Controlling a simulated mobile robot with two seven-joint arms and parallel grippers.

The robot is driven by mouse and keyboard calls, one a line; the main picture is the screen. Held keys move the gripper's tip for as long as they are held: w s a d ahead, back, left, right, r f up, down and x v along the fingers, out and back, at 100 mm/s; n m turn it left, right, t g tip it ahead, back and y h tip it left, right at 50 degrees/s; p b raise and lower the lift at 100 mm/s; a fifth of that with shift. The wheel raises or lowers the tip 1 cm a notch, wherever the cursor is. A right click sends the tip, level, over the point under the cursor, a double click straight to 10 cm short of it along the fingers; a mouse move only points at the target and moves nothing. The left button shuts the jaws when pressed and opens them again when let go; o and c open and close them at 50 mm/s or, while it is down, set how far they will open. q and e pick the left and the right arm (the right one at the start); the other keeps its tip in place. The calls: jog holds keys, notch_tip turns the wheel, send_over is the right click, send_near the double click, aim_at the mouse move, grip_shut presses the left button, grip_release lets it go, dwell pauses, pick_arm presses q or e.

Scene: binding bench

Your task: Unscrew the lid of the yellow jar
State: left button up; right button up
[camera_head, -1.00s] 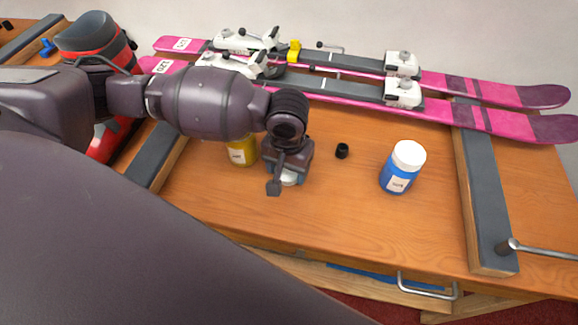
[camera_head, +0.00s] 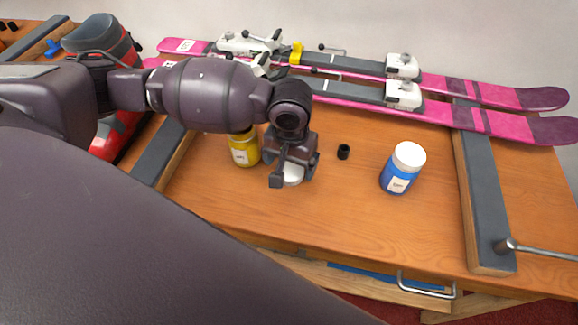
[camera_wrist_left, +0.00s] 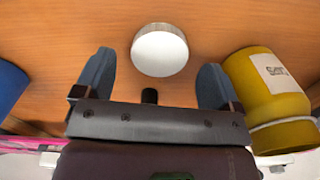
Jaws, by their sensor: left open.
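The yellow jar (camera_head: 243,149) stands on the bench, its top hidden behind my left arm in the head view. In the left wrist view the yellow jar (camera_wrist_left: 262,88) is at the right, with a pale ring near its neck and no white lid on it. A round white lid (camera_wrist_left: 159,51) lies on the wood, apart from the jar; it also shows under my gripper in the head view (camera_head: 293,174). My left gripper (camera_head: 292,180) is open above the lid, its fingers (camera_wrist_left: 156,80) spread to either side, not touching it. My right gripper is out of view.
A blue jar (camera_head: 399,173) with a white lid stands to the right. A small black cap (camera_head: 343,152) lies between it and my gripper. Pink skis (camera_head: 440,108) lie along the back. Dark-topped rails (camera_head: 482,200) flank the bench. The front middle is clear.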

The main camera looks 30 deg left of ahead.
aim_at(290, 172)
pick_arm(q)
notch_tip(290, 172, up, 10)
jog(key=p, duration=0.2)
jog(key=shift+f, duration=0.2)
